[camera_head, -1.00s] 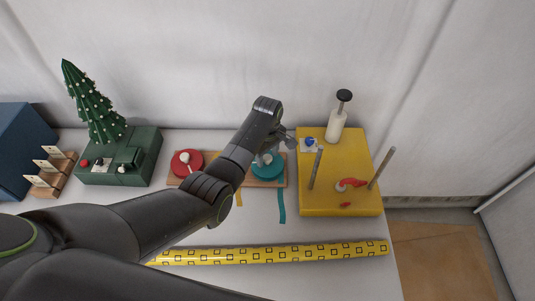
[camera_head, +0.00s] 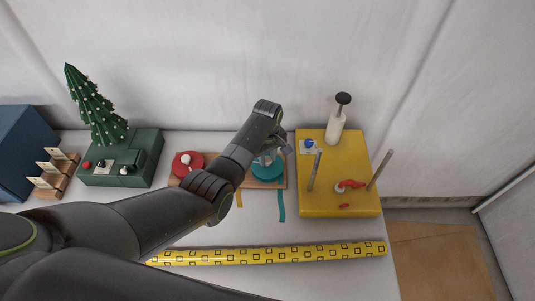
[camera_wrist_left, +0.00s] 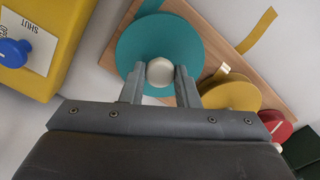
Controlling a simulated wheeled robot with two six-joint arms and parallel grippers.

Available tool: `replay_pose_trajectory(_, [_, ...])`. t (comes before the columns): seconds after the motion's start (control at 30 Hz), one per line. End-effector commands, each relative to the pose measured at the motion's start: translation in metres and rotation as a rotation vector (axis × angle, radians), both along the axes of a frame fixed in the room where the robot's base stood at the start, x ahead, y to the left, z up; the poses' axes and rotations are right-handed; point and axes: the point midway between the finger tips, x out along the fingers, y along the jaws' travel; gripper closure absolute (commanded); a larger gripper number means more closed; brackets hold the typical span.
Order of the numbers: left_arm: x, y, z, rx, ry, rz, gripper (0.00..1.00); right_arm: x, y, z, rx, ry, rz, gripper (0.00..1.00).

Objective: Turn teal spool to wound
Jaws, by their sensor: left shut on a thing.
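The teal spool (camera_head: 268,168) lies at the right end of a wooden board (camera_head: 215,183), with a teal ribbon (camera_head: 281,206) hanging over the board's front edge. In the left wrist view the teal spool (camera_wrist_left: 150,45) has a pale round knob (camera_wrist_left: 160,72) at its middle. My left gripper (camera_wrist_left: 160,78) is shut on this knob, one finger on each side. In the head view my left gripper (camera_head: 268,153) is over the spool and partly hides it. My right gripper is not in view.
A yellow box (camera_head: 340,200) with two grey posts and a white bottle (camera_head: 335,126) stands close right of the spool. A red spool (camera_head: 187,163) and a yellow spool (camera_wrist_left: 230,93) share the board. A patterned yellow roll (camera_head: 270,254) lies in front.

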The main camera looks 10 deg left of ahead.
Motion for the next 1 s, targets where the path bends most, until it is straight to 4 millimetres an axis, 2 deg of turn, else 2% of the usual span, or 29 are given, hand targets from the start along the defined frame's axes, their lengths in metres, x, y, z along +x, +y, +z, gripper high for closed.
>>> replay_pose_trajectory(0.03, [0.0,0.0,0.004,0.001,0.001,-0.039,0.95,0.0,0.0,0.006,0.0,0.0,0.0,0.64])
replay_pose_trajectory(0.3, [0.001,0.0,0.004,0.001,0.0,-0.295,0.95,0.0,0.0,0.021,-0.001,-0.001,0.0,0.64])
replay_pose_trajectory(1.0, [0.001,0.0,0.003,0.0,-0.002,-0.959,0.95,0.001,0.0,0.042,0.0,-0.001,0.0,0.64])
